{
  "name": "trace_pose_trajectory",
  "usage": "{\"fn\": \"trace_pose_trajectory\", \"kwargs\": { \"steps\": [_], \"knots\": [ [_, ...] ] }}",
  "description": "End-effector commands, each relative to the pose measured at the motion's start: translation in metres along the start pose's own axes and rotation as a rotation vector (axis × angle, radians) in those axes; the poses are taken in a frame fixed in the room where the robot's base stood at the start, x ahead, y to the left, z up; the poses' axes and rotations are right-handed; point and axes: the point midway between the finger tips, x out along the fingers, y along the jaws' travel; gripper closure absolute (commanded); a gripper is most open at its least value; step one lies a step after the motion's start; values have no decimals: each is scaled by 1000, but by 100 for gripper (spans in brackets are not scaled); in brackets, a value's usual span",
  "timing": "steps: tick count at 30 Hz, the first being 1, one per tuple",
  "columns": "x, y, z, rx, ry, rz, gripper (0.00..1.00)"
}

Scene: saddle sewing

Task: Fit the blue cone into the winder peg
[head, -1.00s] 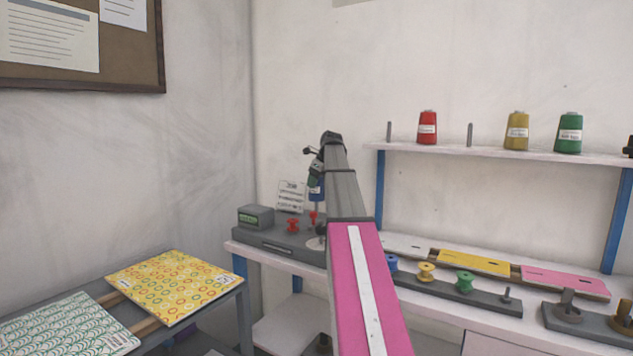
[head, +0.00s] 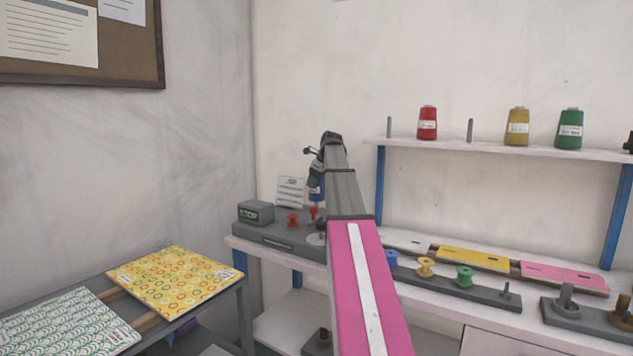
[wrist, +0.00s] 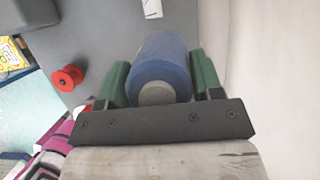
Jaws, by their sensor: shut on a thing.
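The blue cone (wrist: 160,68) sits between the two green fingers of my gripper (wrist: 160,85) in the wrist view, and the fingers are shut on it. In the head view the blue cone (head: 316,191) shows as a small blue patch below my gripper (head: 316,180), over the grey winder base (head: 262,238) at the back left. The winder peg cannot be made out; the cone and my arm cover that area. I cannot tell whether the cone touches the base.
A red bobbin (head: 293,221) stands on the winder base, beside a small display box (head: 256,212) and a card (head: 290,191). Red, yellow and green cones stand on the shelf (head: 480,148) at right. A bobbin rack (head: 490,296) lies below.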

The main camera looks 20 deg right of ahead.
Motion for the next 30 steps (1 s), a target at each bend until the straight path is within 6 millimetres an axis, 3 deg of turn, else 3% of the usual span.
{"fn": "trace_pose_trajectory", "kwargs": {
  "steps": [30],
  "knots": [
    [18, 0, -7, 0, 0, 0, 68]
  ]
}}
